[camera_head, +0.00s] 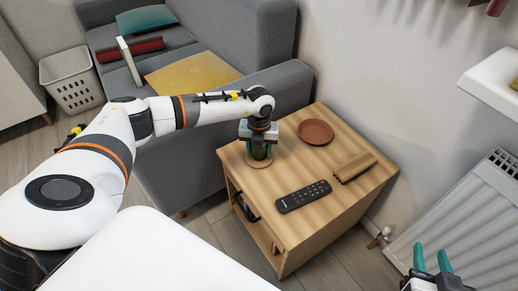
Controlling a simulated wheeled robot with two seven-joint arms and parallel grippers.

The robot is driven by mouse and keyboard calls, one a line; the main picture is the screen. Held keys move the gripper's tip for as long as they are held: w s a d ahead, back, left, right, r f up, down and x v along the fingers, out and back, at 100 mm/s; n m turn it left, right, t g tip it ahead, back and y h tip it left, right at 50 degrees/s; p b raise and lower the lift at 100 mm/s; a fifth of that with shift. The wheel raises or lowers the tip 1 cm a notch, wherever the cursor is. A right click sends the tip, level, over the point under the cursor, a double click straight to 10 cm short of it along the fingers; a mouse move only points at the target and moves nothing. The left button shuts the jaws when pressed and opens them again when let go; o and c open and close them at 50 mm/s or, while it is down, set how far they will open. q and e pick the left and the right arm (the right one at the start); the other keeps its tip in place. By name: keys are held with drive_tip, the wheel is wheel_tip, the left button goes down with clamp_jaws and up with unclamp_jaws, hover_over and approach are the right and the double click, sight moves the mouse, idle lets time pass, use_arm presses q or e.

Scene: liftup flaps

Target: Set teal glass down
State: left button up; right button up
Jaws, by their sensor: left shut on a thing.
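The teal glass (261,154) is small and dark green, on the left side of the wooden side table (335,205). My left gripper (259,148) comes down over the glass from above and is shut on it, hiding its upper part. Below the glass is a round, light wooden coaster (253,164). The glass overlaps the coaster in the picture; I cannot tell whether it touches it. My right gripper (432,258) is at the bottom right, away from the table. Its teal fingers are apart and nothing shows between them.
A black remote (303,196), a brown round plate (316,132) and a brown wallet-like item (355,167) lie on the table. A grey sofa (280,88) stands close behind it. A white radiator (470,220) is at the right. The table's front corner is clear.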

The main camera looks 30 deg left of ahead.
use_arm(q)
drive_tip(key=shift+f, duration=0.1)
drive_tip(key=o, duration=1)
